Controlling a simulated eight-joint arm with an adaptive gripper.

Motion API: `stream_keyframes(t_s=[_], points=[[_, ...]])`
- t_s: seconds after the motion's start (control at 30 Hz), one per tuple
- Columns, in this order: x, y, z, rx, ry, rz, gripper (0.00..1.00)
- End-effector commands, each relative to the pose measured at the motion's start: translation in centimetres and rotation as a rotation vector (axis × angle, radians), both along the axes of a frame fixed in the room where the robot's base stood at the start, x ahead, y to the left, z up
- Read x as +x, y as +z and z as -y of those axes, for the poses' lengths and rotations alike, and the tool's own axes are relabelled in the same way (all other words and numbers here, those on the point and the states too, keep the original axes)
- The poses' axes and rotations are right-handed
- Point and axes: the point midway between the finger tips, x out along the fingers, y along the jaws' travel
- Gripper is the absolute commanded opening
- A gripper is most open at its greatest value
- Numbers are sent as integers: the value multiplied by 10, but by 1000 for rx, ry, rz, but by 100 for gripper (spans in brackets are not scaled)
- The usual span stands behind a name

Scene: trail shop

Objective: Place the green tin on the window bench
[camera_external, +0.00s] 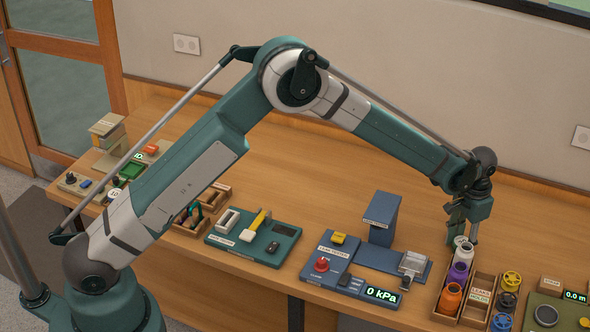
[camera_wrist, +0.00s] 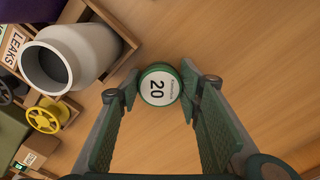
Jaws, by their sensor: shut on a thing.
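The green tin (camera_wrist: 158,87) shows in the wrist view as a round green-rimmed body with a white face marked 20. It sits between the fingertips of my gripper (camera_wrist: 160,85), which is shut on it. In the external view my gripper (camera_external: 461,222) is at the right, over the bottle end of the workbench, and the tin is hard to make out there. The wrist view shows wood beyond the tin; its height above that is unclear. I cannot pick out a surface that is clearly the window bench.
A wooden crate (camera_external: 441,316) close below my gripper holds a grey bottle (camera_wrist: 75,55), a purple bottle (camera_external: 457,273) and an orange bottle (camera_external: 449,298). Handwheels (camera_external: 511,281) stand beside it. A blue leak tester (camera_external: 330,268) is left of it. Bare wood (camera_external: 430,215) lies behind.

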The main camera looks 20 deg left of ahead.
Motion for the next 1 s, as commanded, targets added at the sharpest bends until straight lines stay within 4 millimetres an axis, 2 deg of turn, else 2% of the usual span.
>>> stream_keyframes(t_s=[0.03,0.13,0.63,0.87,1.0], points=[[0,-2,0,0,0,0,37],[0,-1,0,0,0,0,50],[0,3,0,0,0,0,51],[0,24,0,0,0,0,51],[0,45,0,0,0,0,51]])
